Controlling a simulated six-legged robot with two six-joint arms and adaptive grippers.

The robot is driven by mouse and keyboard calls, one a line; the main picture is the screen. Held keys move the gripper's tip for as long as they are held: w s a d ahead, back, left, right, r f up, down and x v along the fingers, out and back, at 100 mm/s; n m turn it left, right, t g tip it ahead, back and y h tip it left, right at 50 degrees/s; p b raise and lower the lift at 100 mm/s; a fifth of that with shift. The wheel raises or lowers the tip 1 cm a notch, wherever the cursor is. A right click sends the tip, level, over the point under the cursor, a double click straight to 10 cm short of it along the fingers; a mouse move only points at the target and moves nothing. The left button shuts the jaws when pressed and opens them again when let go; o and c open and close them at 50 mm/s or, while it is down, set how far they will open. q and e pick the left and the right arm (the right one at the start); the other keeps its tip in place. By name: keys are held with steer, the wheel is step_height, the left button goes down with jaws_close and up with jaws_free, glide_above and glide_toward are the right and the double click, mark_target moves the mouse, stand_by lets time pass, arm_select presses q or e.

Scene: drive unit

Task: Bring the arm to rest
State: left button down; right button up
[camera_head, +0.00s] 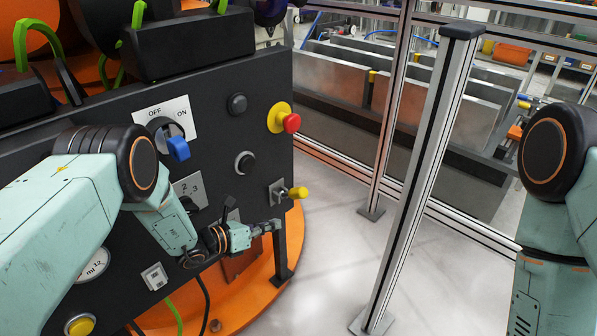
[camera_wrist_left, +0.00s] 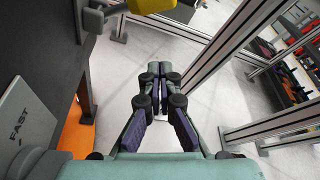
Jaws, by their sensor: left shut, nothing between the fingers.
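My left arm comes in from the left in the head view, in front of the dark control panel (camera_head: 215,95). Its gripper (camera_head: 276,226) is near the panel's lower right corner, just below the yellow-tipped lever (camera_head: 297,193). In the left wrist view the fingers (camera_wrist_left: 155,75) are together and empty, pointing over the pale floor. My right arm stands upright at the right edge of the head view; its gripper is out of the picture.
The panel carries a blue OFF/ON switch (camera_head: 178,148), a red emergency button (camera_head: 291,123) and black knobs. An orange round base (camera_head: 255,290) and dark post (camera_head: 284,255) lie below. A metal fence post (camera_head: 425,180) stands right; pale floor (camera_head: 330,250) between is clear.

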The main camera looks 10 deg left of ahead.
arm_select(q)
steer(key=s+f+m+g+y, duration=0.3)
steer(key=s+f+m+g, duration=0.25)
steer(key=s+f, duration=0.55)
steer(key=s+a+f+m+g+y, duration=0.2)
steer(key=s+a+m+g, duration=0.15)
steer(key=s, duration=0.55)
steer(key=s+a+f+m+g+y, duration=0.25)
steer(key=s+a+m, duration=0.2)
steer(key=s, duration=0.55)
steer(key=s+a+r+m+y+p, duration=0.2)
steer(key=s+a+r+m+y, duration=0.25)
steer(key=s+m, duration=0.45)
steer(key=s+d+r+m+t+h+p, duration=0.1)
steer(key=s+d+r+m, duration=0.3)
steer(key=r+m, duration=0.5)
steer(key=shift+s+d+r+h+p, duration=0.2)
steer(key=shift+d+h+p, duration=0.3)
steer(key=shift+p, duration=0.05)
